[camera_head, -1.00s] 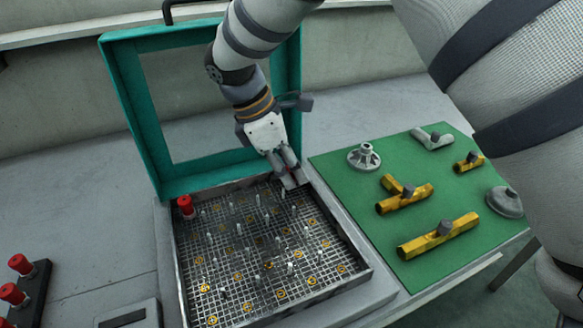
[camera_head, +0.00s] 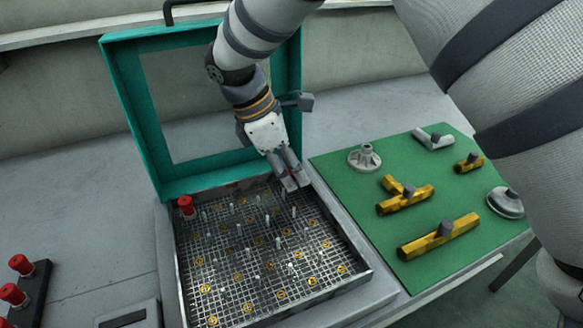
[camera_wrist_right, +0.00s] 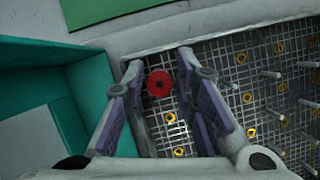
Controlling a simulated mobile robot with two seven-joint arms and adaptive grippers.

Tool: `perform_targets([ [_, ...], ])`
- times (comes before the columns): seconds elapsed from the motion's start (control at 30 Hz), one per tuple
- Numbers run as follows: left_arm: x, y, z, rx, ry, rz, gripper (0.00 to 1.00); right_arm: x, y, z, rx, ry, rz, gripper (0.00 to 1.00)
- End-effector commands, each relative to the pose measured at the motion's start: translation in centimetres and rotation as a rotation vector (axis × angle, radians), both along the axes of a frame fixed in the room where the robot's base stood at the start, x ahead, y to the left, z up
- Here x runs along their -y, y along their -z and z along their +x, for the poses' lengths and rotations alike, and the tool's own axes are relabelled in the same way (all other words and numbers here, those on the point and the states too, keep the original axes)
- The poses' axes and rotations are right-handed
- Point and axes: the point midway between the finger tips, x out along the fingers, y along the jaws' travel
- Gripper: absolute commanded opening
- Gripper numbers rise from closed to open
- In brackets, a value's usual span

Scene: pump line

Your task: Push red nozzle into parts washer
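The parts washer (camera_head: 168,250) is an open tray with a wire-mesh floor, upright pegs and a raised teal lid (camera_head: 130,120). My right gripper (camera_head: 290,180) is above its back right corner. In the right wrist view, the right gripper (camera_wrist_right: 162,100) is open, with a red nozzle (camera_wrist_right: 159,83) below and between its fingers, gaps on both sides. This nozzle is inside that corner; the gripper hides it in the head view. Another red nozzle (camera_head: 186,207) stands in the washer's back left corner. My left gripper is not in view.
A black rack (camera_head: 38,295) at lower left holds more red nozzles (camera_head: 20,264). A green mat (camera_head: 340,165) right of the washer carries yellow pipe fittings (camera_head: 440,235) and grey flanged parts (camera_head: 364,158). The raised lid stands close behind my gripper.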

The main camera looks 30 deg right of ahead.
Motion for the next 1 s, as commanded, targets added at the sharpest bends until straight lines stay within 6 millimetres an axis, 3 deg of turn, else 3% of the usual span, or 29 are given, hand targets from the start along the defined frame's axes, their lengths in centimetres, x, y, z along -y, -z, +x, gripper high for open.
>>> perform_targets([
  [0.07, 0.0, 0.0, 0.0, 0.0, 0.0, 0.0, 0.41, 0.0, 0.0, 0.0, 0.001, 0.0, 0.001, 0.3],
  [0.13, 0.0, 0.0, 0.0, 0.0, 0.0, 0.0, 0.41, 0.0, 0.0, 0.1, 0.002, -0.001, 0.0, 0.46],
  [0.17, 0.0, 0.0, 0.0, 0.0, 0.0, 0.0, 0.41, 0.0, 0.0, 0.1, 0.002, -0.001, 0.0, 0.49],
  [0.63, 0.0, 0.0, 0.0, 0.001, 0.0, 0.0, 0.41, -0.1, -0.2, 0.1, 0.005, -0.001, 0.0, 0.49],
  [1.0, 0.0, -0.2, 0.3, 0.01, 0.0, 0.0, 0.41, -1.3, -3.2, 0.5, 0.004, -0.002, 0.0, 0.49],
])
